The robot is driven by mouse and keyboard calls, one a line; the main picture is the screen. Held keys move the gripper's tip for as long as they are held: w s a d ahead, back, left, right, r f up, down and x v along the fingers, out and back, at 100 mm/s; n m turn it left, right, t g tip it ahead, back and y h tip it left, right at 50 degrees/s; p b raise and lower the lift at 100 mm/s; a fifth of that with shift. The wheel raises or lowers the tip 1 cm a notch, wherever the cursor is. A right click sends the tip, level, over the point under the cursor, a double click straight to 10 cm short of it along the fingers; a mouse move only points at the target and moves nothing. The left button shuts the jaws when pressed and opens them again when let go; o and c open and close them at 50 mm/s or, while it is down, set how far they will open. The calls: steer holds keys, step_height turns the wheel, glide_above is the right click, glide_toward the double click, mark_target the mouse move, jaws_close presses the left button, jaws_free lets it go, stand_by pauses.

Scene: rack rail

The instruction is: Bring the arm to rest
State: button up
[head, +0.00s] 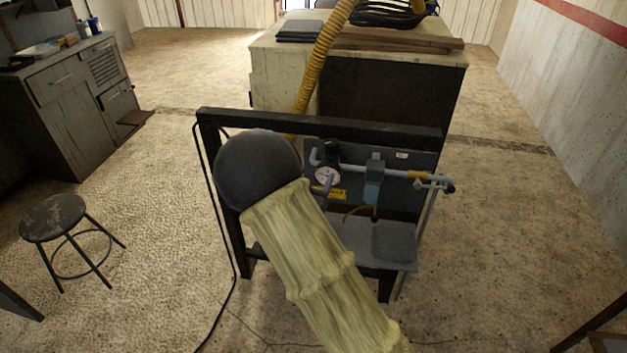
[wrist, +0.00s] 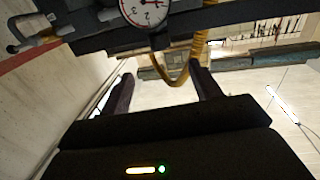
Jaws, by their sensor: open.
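My arm, in a pale ribbed sleeve with a dark round joint, reaches up across the middle of the head view and hides part of the rack. My gripper is not visible there. In the wrist view my gripper (wrist: 160,88) is open, its two dark fingers apart with nothing held between them. The rack (head: 330,121) is a dark frame with a panel behind my arm. A round white gauge (head: 327,176) sits on it, and the gauge also shows at the top of the wrist view (wrist: 145,10).
A pipe with a valve (head: 420,178) crosses the rack. A yellow hose (head: 322,60) hangs behind it, near a workbench (head: 275,75). A round stool (head: 53,217) and a cabinet (head: 75,100) stand at left. The floor to the right is mostly clear.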

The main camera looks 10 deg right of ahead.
stand_by(0.4)
steer(key=s+d+r+n+g+y+p, duration=0.1)
steer(key=s+g, duration=0.3)
steer(key=s, duration=0.4)
steer(key=s+d+r+n+g+y+p, duration=0.2)
steer(key=s+d+g+y+p, duration=0.1)
steer(key=s, duration=0.6)
steer(key=s+d+r+n+g+y+p, duration=0.2)
steer(key=s+g, duration=0.4)
steer(key=s, duration=0.3)
steer(key=shift+s+d+r+g+y+p, duration=0.15)
steer(key=shift+d+r+g+y+p, duration=0.25)
steer(key=shift+y+p, duration=0.4)
